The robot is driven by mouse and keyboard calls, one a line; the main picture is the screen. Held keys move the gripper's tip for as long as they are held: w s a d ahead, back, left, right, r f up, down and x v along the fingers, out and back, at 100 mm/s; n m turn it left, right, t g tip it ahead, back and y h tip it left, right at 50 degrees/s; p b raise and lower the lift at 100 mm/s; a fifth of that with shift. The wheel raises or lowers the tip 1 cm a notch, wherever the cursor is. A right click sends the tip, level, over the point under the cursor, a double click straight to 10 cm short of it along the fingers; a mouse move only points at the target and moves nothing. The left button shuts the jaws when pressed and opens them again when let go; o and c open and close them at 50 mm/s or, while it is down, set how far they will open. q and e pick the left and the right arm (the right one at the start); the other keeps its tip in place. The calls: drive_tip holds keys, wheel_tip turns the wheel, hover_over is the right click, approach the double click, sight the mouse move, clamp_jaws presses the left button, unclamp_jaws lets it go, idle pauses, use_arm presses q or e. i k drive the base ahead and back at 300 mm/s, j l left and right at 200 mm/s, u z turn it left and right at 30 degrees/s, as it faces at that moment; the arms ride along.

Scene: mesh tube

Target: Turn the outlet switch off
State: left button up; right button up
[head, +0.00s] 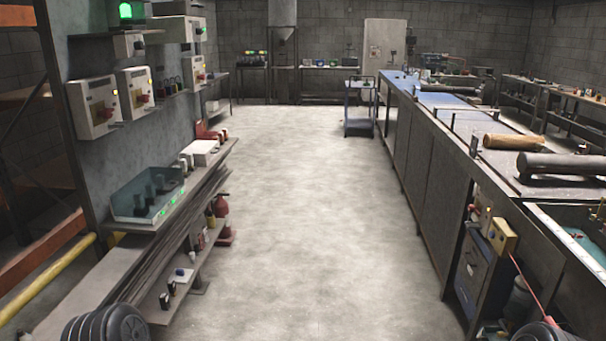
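White wall boxes with red and yellow switches hang on the grey panel at the left: a near box (92,100), a middle box (134,85) and a far box (193,68). Which of them is the outlet switch, and its exact setting, I cannot tell. A green lamp (125,11) is lit above them. Neither gripper is in view. Dark ribbed parts of my own arms show at the bottom left and bottom right corners, well apart from the boxes.
A shelf below the boxes holds a clear-sided tray (128,205) with green lights. A red extinguisher (221,206) stands by the lower shelf. A long workbench (425,115) lines the right. The concrete floor (290,220) between is clear.

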sight(144, 97)
drive_tip(key=i+l, duration=0.1)
drive_tip(key=i, duration=2.3)
drive_tip(key=i+l+u, duration=0.1)
drive_tip(key=i+u, duration=0.35)
drive_tip(key=i+l+u, duration=0.4)
drive_tip(key=i, duration=0.25)
drive_tip(key=i+l+u, duration=0.85)
drive_tip(key=l, duration=0.2)
